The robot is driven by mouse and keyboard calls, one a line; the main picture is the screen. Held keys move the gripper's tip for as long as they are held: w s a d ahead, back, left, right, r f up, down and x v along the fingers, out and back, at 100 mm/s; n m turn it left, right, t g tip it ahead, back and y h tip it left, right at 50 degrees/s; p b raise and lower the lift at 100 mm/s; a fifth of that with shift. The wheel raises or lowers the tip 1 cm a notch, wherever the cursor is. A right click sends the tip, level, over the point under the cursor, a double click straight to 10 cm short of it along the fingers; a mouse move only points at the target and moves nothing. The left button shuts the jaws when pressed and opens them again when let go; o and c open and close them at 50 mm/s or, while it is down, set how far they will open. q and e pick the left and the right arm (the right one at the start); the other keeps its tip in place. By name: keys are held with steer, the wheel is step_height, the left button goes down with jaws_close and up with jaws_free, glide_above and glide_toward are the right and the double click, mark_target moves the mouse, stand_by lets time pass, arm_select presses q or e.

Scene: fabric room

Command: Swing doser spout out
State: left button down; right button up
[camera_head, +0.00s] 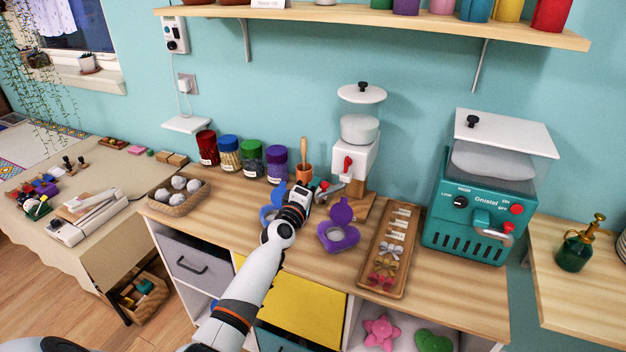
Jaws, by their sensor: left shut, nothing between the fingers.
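The doser (350,159) is a white box with a red knob, on a wooden stand at the back of the counter. A white bowl and a raised lid are above it. Its grey spout (332,189) appears low at its front left, with a red part near the end; the gripper partly crowds this area. My left gripper (304,189) is shut and empty, just left of the spout. I cannot tell whether it touches the spout. My right gripper is not in view.
A blue open case (268,214) is partly behind my left gripper. A purple heart-shaped case (338,236) and a wooden tray (375,277) lie to the right. A teal machine (467,218) stands at right.

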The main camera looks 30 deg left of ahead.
arm_select(q)
steer(key=shift+s+d+n+g+y+p, duration=0.25)
steer(key=shift+d+n+y+p, duration=0.25)
steer(key=shift+d+y+p, duration=0.45)
steer(key=shift+s+d+n+g+y+p, duration=0.2)
steer(key=shift+d+n+y+p, duration=0.4)
steer(key=shift+p, duration=0.4)
steer(key=shift+s+d+n+g+y+p, duration=0.15)
steer(key=shift+s+d+n+y+p, duration=0.2)
steer(key=shift+d+y+p, duration=0.65)
steer(key=shift+d, duration=0.15)
